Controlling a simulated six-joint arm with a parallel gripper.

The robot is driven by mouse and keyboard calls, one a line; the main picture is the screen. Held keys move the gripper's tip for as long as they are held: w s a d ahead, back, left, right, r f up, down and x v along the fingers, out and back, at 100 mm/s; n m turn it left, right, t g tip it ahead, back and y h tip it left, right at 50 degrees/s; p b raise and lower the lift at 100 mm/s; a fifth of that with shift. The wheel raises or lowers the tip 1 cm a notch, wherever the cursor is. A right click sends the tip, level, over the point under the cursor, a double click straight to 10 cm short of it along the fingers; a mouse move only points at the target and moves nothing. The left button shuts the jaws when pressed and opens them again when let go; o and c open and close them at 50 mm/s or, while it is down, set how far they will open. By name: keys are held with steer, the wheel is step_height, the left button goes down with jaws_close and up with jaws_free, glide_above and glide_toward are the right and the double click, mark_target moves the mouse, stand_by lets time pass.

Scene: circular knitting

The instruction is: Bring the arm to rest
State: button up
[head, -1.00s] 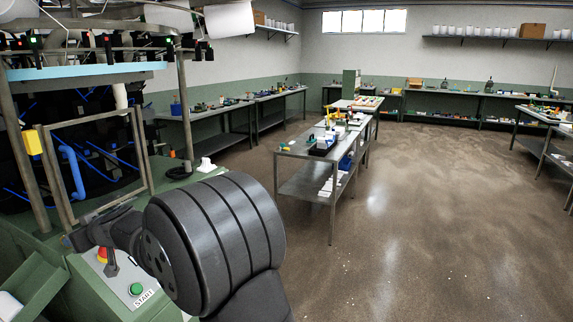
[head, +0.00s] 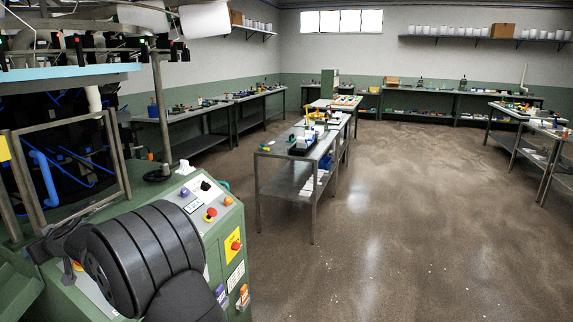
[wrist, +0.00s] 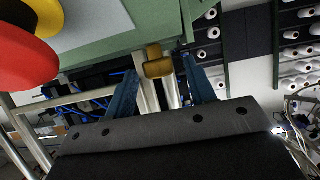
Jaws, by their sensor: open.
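My gripper (wrist: 159,66) shows in the wrist view with its two blue fingers spread apart, open. A small yellow-brown block (wrist: 158,67) appears between the fingertips; I cannot tell how far beyond them it is. In the head view my dark, ribbed arm is bent low at the left, over the near part of the green machine's control panel (head: 197,196). A large red knob (wrist: 25,55) with a yellow part fills the upper left of the wrist view, close to the camera.
The panel carries a red button (head: 210,214) and another red knob on a yellow plate (head: 236,245). A metal frame (head: 118,160) stands at the machine's opening at left. A steel table (head: 287,180) with small items stands mid-room. The floor (head: 400,240) to the right is clear.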

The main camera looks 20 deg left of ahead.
steer(key=v, duration=1.7)
steer(key=x, duration=1.7)
steer(key=shift+a+f, duration=0.1)
steer(key=shift+a, duration=0.05)
steer(key=shift+w+n+g, duration=0.15)
steer(key=shift+n+g, duration=0.55)
steer(key=shift+g, duration=0.1)
steer(key=shift+w+n+g+h, duration=0.15)
steer(key=shift+n+g+h, duration=0.1)
steer(key=shift+n+g, duration=0.6)
steer(key=shift+w+n+g+h, duration=0.1)
steer(key=shift+n+g+h, duration=0.15)
steer(key=shift+n+g, duration=0.6)
steer(key=v, duration=1.3)
steer(key=shift+d, duration=0.3)
steer(key=shift+a, duration=0.1)
